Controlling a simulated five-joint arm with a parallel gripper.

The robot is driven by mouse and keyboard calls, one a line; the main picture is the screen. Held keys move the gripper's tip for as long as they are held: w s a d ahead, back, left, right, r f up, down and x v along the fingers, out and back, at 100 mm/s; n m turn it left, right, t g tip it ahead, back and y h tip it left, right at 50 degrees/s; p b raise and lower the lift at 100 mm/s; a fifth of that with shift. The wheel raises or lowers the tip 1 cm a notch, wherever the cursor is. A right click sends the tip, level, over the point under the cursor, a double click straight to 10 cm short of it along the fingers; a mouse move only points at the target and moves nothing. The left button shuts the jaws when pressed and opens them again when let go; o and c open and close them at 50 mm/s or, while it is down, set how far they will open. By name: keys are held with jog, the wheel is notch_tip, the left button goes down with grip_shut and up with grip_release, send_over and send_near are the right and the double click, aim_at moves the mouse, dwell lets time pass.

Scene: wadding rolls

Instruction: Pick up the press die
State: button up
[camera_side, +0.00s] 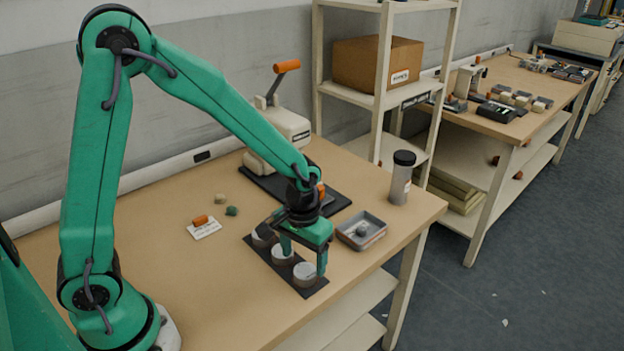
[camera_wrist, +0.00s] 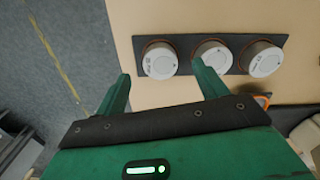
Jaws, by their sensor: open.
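Three round, white-topped pieces sit in a row on a dark strip (camera_wrist: 180,43). They look alike, their labels are too small to read, and I cannot tell which is the press die. In the wrist view they are the left piece (camera_wrist: 160,61), the middle piece (camera_wrist: 212,54) and the right piece (camera_wrist: 264,60). In the side view, the front piece (camera_side: 305,273) is at the strip's near end. My gripper (camera_side: 304,265) is open and points down at that end. In the wrist view, the left piece appears in the gap between my fingertips (camera_wrist: 162,83), with nothing held.
A hand press (camera_side: 279,140) with an orange handle stands behind my arm. A small card (camera_side: 204,231) lies left.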

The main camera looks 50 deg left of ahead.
aim_at(304, 272)
jog(key=shift+f, duration=2.2)
jog(key=c, duration=1.3)
jog(key=shift+r, duration=0.1)
jog(key=shift+w+r, duration=0.1)
jog(key=shift+r, duration=0.6)
jog(key=r, duration=0.3)
jog(key=shift+s+d, duration=0.2)
jog(key=shift+d, duration=0.1)
jog(key=s+d+r, duration=0.6)
jog(key=s+d, duration=0.1)
jog(key=d, duration=0.1)
jog(key=shift+s+r, duration=0.2)
jog(key=shift+s, duration=0.1)
